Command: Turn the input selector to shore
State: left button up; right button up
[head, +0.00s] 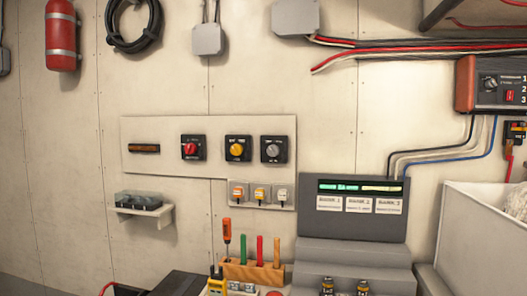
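A pale wall panel (160,133) carries three rotary switches on black square plates: a red knob (190,148), a yellow knob (238,149) and a grey knob (273,150). Their labels are too small to read, so I cannot tell which is the input selector or where each knob points. At the far right, an orange-ended box (466,84) has a black knob (489,83), a red switch (510,97) and the numbers 1, 2 and 3. Neither of my grippers is in view.
Below the panel are three small switches (260,194), a shelf (150,216) with dark cells, and a wooden rack (253,270) of upright tools. A grey console (353,220) with cards stands right of them, then a white bin (478,235). The wall before the knobs is unobstructed.

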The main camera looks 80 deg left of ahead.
aim_at(272, 150)
jog(key=u, duration=2.7)
jog(key=i+l+z, duration=0.25)
jog(key=i+l, duration=0.15)
jog(key=i, duration=0.2)
